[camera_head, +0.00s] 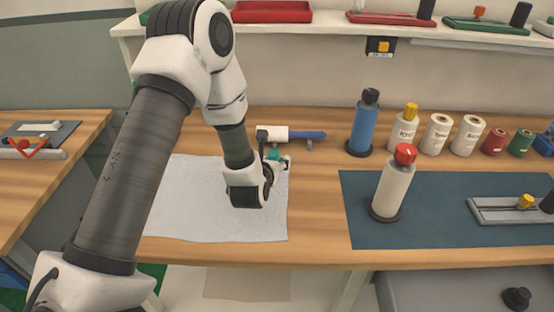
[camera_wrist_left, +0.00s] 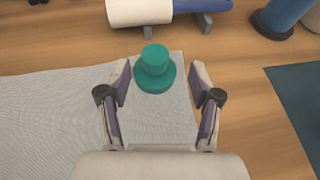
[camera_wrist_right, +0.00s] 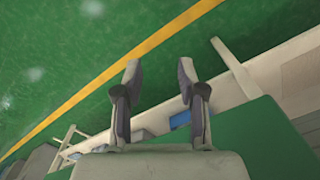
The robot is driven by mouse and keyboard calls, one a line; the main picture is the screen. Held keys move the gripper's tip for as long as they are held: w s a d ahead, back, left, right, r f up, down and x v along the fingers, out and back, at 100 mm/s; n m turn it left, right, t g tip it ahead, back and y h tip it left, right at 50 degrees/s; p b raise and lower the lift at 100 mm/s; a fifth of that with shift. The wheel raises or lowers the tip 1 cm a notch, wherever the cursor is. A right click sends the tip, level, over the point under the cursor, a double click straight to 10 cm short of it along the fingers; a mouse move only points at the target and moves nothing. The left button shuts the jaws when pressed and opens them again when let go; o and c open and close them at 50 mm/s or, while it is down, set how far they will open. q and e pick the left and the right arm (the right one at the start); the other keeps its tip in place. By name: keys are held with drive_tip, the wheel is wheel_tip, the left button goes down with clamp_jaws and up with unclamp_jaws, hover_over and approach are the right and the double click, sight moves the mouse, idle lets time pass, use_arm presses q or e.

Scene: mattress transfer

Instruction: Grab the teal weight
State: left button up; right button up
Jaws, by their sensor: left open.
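The teal weight (camera_wrist_left: 155,70) is a round base with a narrower knob on top. It stands upright near the far right corner of the white cloth (camera_head: 190,215). In the left wrist view it sits between and slightly beyond the fingertips of my open left gripper (camera_wrist_left: 160,85), with no contact visible. In the head view only a bit of the weight (camera_head: 274,155) shows behind my left gripper (camera_head: 278,163). My right gripper (camera_wrist_right: 160,75) shows only in its own wrist view. Its fingers are apart and empty, over a green floor.
A white and blue roller (camera_head: 290,135) lies on a stand just behind the weight. A blue bottle (camera_head: 365,125), a white red-capped bottle (camera_head: 394,185) and several rolls stand to the right. A dark teal mat (camera_head: 440,230) covers the right of the table (camera_head: 320,200).

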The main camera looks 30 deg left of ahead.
sight(273, 153)
use_arm(q)
drive_tip(key=shift+w+a+r+p, duration=0.15)
drive_tip(key=shift+w+a+p, duration=0.2)
drive_tip(key=shift+p, duration=0.2)
drive_tip(key=x, duration=0.2)
drive_tip(key=p+x, duration=0.1)
drive_tip(key=x, duration=0.2)
drive_tip(key=shift+s+a+f, duration=0.1)
drive_tip(key=shift+s+f, duration=0.1)
drive_tip(key=shift+f, duration=0.2)
drive_tip(key=shift+s+r, duration=0.25)
drive_tip(key=c, duration=0.5)
clamp_jaws()
use_arm(e)
drive_tip(key=r, duration=0.2)
drive_tip(key=shift+s+r, duration=0.35)
drive_tip(key=shift+s, duration=0.05)
